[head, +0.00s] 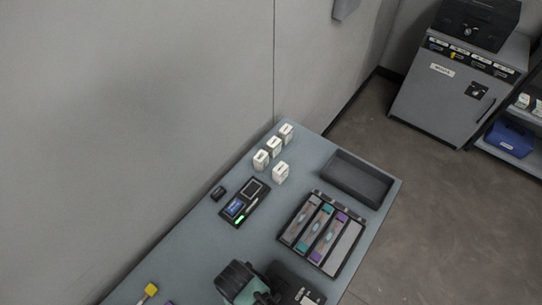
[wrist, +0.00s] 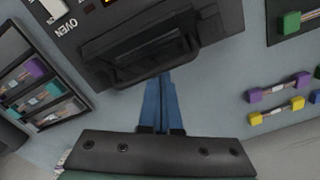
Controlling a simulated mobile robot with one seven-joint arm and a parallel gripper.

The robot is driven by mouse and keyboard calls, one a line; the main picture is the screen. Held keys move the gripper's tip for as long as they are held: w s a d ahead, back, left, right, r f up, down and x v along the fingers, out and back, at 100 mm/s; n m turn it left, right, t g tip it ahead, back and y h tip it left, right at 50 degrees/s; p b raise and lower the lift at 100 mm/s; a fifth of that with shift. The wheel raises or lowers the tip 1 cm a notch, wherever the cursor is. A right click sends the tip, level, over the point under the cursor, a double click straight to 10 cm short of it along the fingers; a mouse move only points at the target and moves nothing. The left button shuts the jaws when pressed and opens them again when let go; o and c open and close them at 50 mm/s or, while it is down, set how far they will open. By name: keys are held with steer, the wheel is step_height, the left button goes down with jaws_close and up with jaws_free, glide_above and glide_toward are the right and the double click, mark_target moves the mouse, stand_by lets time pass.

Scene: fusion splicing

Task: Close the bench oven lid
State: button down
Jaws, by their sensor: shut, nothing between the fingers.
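The bench oven (wrist: 100,52) is a dark box with a white OVEN label, at the top of the wrist view. Its black lid (wrist: 150,38) has a raised frame-like edge facing me; I cannot tell its exact angle. My gripper (wrist: 164,84) has blue fingers pressed together with nothing between them. The fingertips reach to the near edge of the lid; whether they touch it is unclear. In the head view the oven (head: 306,297) is cut off at the bottom edge, partly hidden behind my teal and black wrist.
A tray with long coloured-end strips (head: 322,232) and an empty dark bin (head: 357,178) lie beyond the oven. A splicer-like device (head: 244,203) and several small white boxes (head: 274,147) stand along the wall. Purple- and yellow-ended pieces (wrist: 278,93) lie on the bench.

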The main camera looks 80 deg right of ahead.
steer(key=shift+s+a+r+p, duration=0.1)
steer(key=shift+s+a+p, duration=0.25)
steer(key=shift+s, duration=0.25)
steer(key=shift+s+a+p, duration=0.35)
steer(key=shift+s, duration=0.2)
steer(key=shift+w, duration=0.1)
steer(key=r+p, duration=0.4)
steer(key=w+r+p, duration=0.1)
steer(key=r+p, duration=0.2)
steer(key=shift+d, duration=0.35)
